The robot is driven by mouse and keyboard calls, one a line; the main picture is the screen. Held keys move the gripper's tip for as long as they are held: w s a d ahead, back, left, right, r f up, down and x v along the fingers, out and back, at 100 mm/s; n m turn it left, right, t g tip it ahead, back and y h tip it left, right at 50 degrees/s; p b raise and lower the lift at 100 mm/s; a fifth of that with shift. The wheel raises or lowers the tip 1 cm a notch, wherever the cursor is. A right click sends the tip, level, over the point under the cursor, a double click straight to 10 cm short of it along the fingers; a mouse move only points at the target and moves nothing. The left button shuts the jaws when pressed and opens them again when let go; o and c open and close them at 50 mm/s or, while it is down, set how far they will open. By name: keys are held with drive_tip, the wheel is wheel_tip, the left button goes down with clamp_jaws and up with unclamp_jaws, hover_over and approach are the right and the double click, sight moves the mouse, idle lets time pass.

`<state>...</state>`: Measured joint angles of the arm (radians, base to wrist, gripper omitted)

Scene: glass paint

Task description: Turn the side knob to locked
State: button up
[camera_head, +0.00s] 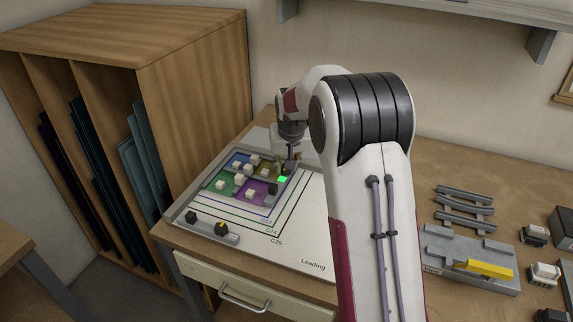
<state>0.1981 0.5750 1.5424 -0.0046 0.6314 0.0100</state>
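A grey bar (207,233) lies along the front left edge of the white board. It carries a black knob (191,216) and a second dark knob with a yellow mark (222,228). A small pale label sits beside the second knob. I cannot tell which one is the side knob, and the label is too small to read. My gripper (289,166) points down over the back right corner of the coloured glass panel (233,197), well behind the knobs. Its fingers are small and partly merged with the things below, so their opening is unclear.
Several white blocks and a dark block (273,188) sit on the panel. A bright green square (283,179) lies beneath my gripper. A grey fixture with a yellow bar (484,268) stands at right, near small boxes. A wooden rack (195,85) rises at left. The board's front is clear.

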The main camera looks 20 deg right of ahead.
idle(0.5)
drive_tip(key=o, duration=1.1)
drive_tip(key=shift+r, duration=0.15)
drive_tip(key=v, duration=1.1)
drive_tip(key=shift+r, duration=0.3)
drive_tip(key=shift+s+a, duration=0.1)
drive_tip(key=shift+s, duration=0.05)
drive_tip(key=s+a, duration=0.4)
drive_tip(key=s, duration=0.8)
drive_tip(key=s+a+r+n, duration=0.1)
drive_tip(key=s+a, duration=0.3)
drive_tip(key=s, duration=0.9)
drive_tip(key=s+a+r+n+t+y, duration=0.1)
drive_tip(key=s+a, duration=0.3)
drive_tip(key=s, duration=0.8)
drive_tip(key=shift+s+r, duration=0.2)
drive_tip(key=shift+s, duration=0.05)
